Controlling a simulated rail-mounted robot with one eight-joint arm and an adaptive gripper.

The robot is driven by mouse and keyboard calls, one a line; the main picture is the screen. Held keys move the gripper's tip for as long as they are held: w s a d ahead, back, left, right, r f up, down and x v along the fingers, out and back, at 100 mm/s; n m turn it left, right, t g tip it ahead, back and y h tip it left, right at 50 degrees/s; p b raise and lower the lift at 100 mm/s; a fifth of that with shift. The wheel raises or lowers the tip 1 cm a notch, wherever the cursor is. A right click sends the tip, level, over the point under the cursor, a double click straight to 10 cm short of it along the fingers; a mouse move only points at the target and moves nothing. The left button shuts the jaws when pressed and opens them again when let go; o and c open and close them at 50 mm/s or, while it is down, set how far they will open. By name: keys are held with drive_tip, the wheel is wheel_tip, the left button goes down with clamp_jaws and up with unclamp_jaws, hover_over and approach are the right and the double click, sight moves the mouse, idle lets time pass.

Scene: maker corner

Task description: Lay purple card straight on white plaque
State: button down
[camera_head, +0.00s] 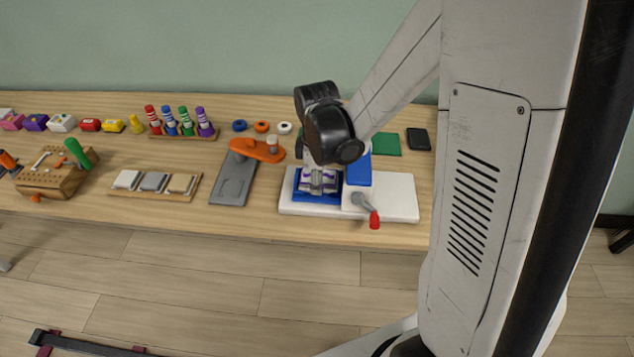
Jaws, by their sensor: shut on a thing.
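My gripper (319,188) points down over a blue bed on a white machine base. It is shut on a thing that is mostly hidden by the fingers. Small purple patches show among the fingers and look like the purple card, but its outline and tilt cannot be made out. The white plaque (127,179) appears to be the white piece at the left end of a low wooden tray (152,194). That tray lies well to the left of my gripper, and nothing is seen on the white piece.
The machine base (400,207) carries a blue column (357,172) and a red-handled crank (374,218). A grey stand with an orange arm (256,150) stands between my gripper and the tray. A wooden tool block (55,178) is left. Coloured bottles (178,122) stand behind.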

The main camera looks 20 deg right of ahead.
drive_tip(key=shift+f+b, duration=0.5)
idle(0.7)
drive_tip(key=c, duration=1.5)
unclamp_jaws()
wheel_tip(320, 180, up, 12)
drive_tip(key=shift+r, duration=0.1)
drive_tip(key=s+r+m+t, duration=0.2)
drive_tip(key=s+m, duration=0.2)
drive_tip(key=s+r+m+t, duration=0.2)
drive_tip(key=s+r+m, duration=0.1)
drive_tip(key=s+m, duration=0.1)
drive_tip(key=s+r+m+t, duration=0.2)
drive_tip(key=s+m+t, duration=0.1)
drive_tip(key=s, duration=0.3)
drive_tip(key=shift+r+m, duration=0.35)
drive_tip(key=shift+m, duration=0.55)
